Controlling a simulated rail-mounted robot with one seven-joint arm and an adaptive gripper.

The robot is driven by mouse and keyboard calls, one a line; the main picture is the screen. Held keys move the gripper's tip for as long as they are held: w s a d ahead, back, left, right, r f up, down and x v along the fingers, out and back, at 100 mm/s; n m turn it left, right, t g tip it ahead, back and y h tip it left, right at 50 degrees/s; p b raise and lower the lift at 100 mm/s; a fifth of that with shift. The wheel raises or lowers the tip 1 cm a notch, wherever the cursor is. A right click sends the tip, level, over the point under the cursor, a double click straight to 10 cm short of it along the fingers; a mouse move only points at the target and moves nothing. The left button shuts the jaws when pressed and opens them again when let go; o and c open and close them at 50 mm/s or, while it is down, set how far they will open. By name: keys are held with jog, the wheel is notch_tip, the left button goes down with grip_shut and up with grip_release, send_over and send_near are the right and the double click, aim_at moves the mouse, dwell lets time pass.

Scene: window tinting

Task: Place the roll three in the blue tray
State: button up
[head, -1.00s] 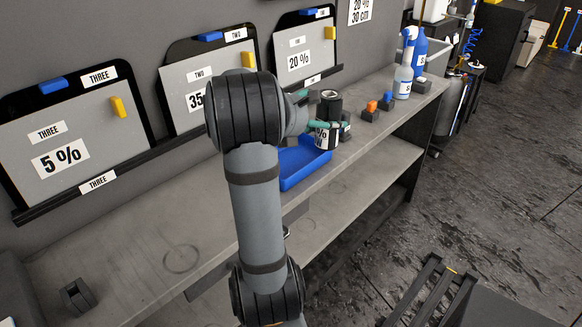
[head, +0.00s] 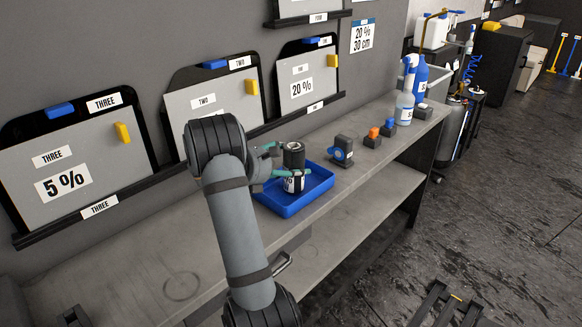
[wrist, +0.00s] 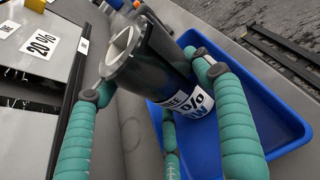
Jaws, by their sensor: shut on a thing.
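The roll (head: 294,158) is a dark upright cylinder with a white label. In the wrist view the roll (wrist: 150,62) shows part of a word ending in "EE" and a "%" sign on its label. My gripper (head: 285,163) is shut on the roll, its green padded fingers on both sides of it. The blue tray (head: 322,184) lies on the bench; in the head view the roll is over its left part. In the wrist view the blue tray (wrist: 266,110) is behind and below the roll. I cannot tell whether the roll's base touches the tray floor.
A dark dispenser (head: 343,150) stands just beyond the tray. Small blocks with orange (head: 374,134) and blue tops and spray bottles (head: 405,95) stand further along the bench. Sample boards (head: 75,160) lean on the wall. The near bench surface (head: 150,265) is mostly clear.

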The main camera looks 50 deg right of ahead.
jog(key=shift+f, duration=0.15)
jog(key=o, duration=1.5)
jog(key=shift+c, duration=0.2)
jog(key=shift+o, duration=0.5)
jog(key=shift+a, duration=0.15)
jog(key=v, duration=1.1)
jog(key=shift+a+p, duration=0.3)
jog(key=shift+a, duration=0.05)
